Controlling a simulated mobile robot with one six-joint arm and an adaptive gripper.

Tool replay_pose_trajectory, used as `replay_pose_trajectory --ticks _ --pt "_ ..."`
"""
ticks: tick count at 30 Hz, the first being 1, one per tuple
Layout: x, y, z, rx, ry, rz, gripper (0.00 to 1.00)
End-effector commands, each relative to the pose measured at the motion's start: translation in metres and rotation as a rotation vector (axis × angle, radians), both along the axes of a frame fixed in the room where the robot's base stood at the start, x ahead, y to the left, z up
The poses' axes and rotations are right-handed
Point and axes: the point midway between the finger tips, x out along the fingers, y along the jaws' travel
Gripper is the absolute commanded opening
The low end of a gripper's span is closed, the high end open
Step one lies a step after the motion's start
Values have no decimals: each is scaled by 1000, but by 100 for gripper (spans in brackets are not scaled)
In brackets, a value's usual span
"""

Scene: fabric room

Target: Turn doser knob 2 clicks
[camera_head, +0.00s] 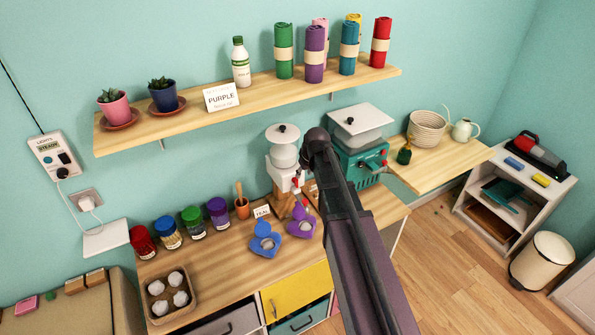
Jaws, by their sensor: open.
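A white doser-like machine (283,157) with a round lid and black top knob stands on the wooden counter, left of my arm. Small red parts show on its right front side; I cannot tell which is the doser knob. My dark arm rises from the bottom right and bends in front of the machine's right edge. My gripper cannot be made out; the arm link hides the space behind it. A teal machine (345,162) with a white top and red buttons stands to the right, partly behind my arm.
A wall shelf (265,92) with rolls, a bottle and plants runs above. The counter's front left is partly clear.

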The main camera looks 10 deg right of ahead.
Motion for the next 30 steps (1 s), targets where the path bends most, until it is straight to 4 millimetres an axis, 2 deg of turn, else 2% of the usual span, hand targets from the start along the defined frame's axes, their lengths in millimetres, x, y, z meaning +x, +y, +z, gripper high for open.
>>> replay_pose_trajectory --ticks 1,7,22,30 --pt "9 -1 13 1 -9 6 47" --pt "22 -3 25 -1 -35 22 47" --pt "23 -4 23 0 -38 23 47" --pt "26 -3 14 -1 -38 23 47"
